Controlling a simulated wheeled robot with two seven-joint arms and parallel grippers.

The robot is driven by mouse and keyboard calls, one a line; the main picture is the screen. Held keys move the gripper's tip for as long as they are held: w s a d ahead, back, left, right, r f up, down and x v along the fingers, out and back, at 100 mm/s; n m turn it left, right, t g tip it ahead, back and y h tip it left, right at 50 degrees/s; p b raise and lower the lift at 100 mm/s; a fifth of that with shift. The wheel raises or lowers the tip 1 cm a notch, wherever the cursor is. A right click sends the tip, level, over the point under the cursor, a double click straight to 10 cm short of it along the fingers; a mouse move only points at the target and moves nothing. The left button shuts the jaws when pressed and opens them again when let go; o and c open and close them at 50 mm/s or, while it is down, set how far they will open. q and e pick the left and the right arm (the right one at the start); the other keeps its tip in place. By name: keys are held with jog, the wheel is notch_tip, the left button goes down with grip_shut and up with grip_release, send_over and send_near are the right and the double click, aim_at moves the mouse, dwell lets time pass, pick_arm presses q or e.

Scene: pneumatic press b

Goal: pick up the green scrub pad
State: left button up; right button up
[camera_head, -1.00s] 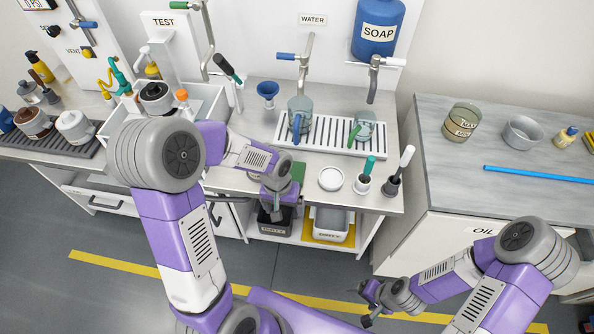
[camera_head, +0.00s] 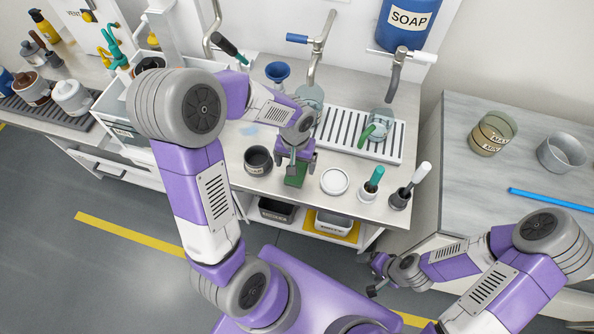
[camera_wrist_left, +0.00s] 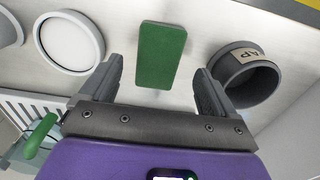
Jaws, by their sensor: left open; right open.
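The green scrub pad (camera_head: 296,174) lies flat on the bench top near the front edge, partly hidden by my left gripper in the head view. In the left wrist view the whole pad (camera_wrist_left: 161,55) shows as a green rectangle, lying ahead of and between the finger lines. My left gripper (camera_head: 296,163) is open and empty, above the bench at the pad; its fingers (camera_wrist_left: 158,85) stand on either side, not touching it. My right gripper (camera_head: 373,277) is open and empty, low at the right, away from the bench.
A dark soap cup (camera_head: 258,160) stands left of the pad and a round white dish (camera_head: 335,181) right of it. Holders with brushes (camera_head: 370,187) stand farther right.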

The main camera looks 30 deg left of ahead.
pick_arm(q)
notch_tip(320, 180, down, 4)
jog(key=shift+w+r+b, duration=0.15)
jog(key=shift+b, duration=0.35)
jog(key=shift+r, duration=0.1)
jog(key=c, duration=1.1)
jog(key=shift+r, duration=0.1)
jog(key=shift+c, duration=0.2)
